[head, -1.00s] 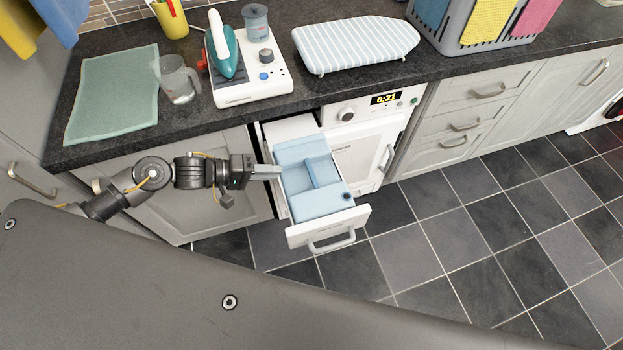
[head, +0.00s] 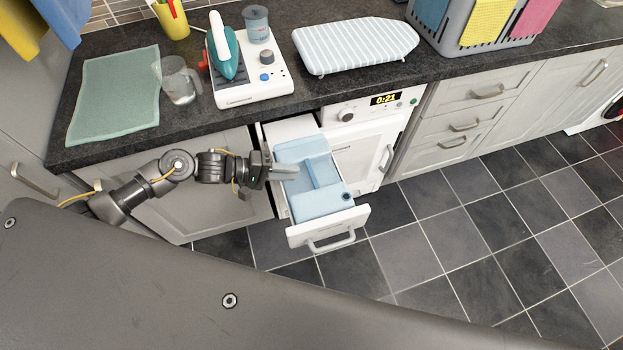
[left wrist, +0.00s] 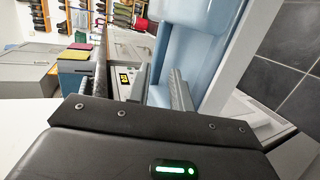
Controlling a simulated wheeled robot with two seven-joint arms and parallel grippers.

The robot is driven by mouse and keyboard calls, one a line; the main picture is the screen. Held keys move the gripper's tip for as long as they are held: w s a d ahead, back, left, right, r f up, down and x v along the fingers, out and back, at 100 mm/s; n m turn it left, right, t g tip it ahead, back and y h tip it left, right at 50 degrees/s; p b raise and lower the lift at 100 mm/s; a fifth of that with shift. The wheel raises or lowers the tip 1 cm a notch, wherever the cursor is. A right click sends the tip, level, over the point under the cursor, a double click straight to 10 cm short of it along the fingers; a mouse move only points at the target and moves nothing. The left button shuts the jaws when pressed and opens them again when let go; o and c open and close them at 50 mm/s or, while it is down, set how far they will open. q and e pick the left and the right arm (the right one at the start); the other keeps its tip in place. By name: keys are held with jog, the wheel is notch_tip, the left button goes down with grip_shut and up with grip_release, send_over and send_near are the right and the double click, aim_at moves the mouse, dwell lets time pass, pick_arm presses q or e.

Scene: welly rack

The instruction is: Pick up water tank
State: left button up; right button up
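The light blue water tank (head: 318,203) sits in the pulled-out white drawer (head: 322,229). It has a recess crossed by a bar and a small dark round spot near its front right corner. My left gripper (head: 287,172) reaches in from the left, its fingers over the tank's left part, short of the bar. In the left wrist view the two fingers (left wrist: 141,82) are apart with nothing held between them, and the blue tank (left wrist: 198,42) lies just beyond. I cannot tell whether a finger touches the tank. My right gripper is out of view.
The dark worktop (head: 220,120) overhangs behind the drawer. It carries an iron on its base (head: 262,85), a clear jug (head: 178,82), a green mat (head: 115,95) and a striped board (head: 355,45). The white machine's front (head: 365,145) is right of the drawer. Tiled floor is clear.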

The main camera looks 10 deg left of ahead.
aim_at(309, 172)
pick_arm(q)
jog(key=shift+p+x, duration=0.35)
jog(key=shift+x, duration=2.05)
jog(key=shift+r, duration=0.15)
grip_shut()
jog(key=shift+w+d+r, duration=0.1)
jog(key=shift+w+r, duration=0.05)
jog(key=shift+r, duration=0.1)
